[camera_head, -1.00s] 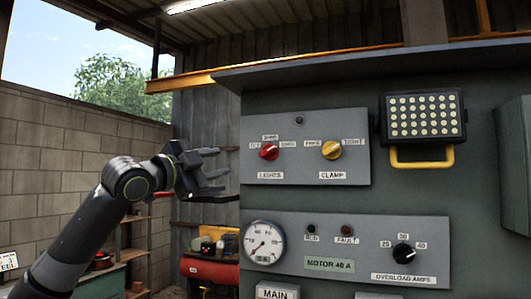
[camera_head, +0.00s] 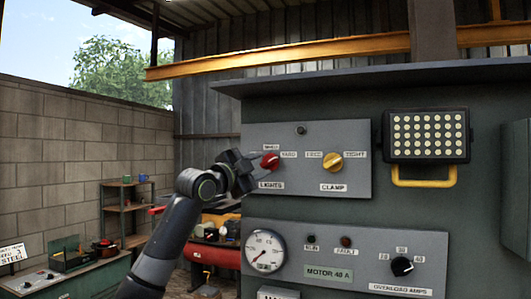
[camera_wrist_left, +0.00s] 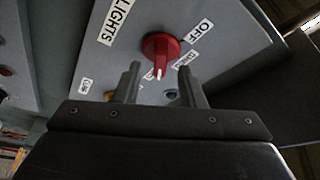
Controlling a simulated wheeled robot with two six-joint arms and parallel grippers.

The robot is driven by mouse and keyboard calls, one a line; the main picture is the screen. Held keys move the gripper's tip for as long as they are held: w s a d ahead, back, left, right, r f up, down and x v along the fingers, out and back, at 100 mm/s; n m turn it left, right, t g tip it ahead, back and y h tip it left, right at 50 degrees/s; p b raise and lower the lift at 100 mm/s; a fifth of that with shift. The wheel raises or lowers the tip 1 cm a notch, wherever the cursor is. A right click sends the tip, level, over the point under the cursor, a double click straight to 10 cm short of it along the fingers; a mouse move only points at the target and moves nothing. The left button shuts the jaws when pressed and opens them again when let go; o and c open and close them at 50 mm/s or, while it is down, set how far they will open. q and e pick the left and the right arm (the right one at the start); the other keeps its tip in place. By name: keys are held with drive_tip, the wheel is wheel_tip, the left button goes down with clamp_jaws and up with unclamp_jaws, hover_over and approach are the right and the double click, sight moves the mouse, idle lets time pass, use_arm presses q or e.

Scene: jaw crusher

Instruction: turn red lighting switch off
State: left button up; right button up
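The red lights switch (camera_head: 270,161) is a round knob on the upper grey panel, above the LIGHTS label. My left gripper (camera_head: 254,168) is at its left side and hides the OFF label in the head view. In the left wrist view the red knob (camera_wrist_left: 160,50) stands just ahead of and between the two spread fingertips of my left gripper (camera_wrist_left: 159,72), and the OFF label (camera_wrist_left: 200,31) lies up and right of it. The knob's white mark points down in that view, away from OFF. I cannot tell whether the fingers touch the knob. My right gripper is not in view.
A yellow clamp knob (camera_head: 333,162) sits to the right on the same panel. A lamp with a yellow handle (camera_head: 424,178) is further right. A gauge (camera_head: 264,251) and a black overload knob (camera_head: 402,266) are below. Shelves and a bench stand at left.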

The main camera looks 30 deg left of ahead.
sight(266, 163)
use_arm(q)
drive_tip(key=shift+p+x, duration=0.7)
drive_tip(key=shift+x, duration=0.95)
drive_tip(key=shift+c, duration=0.3)
clamp_jaws()
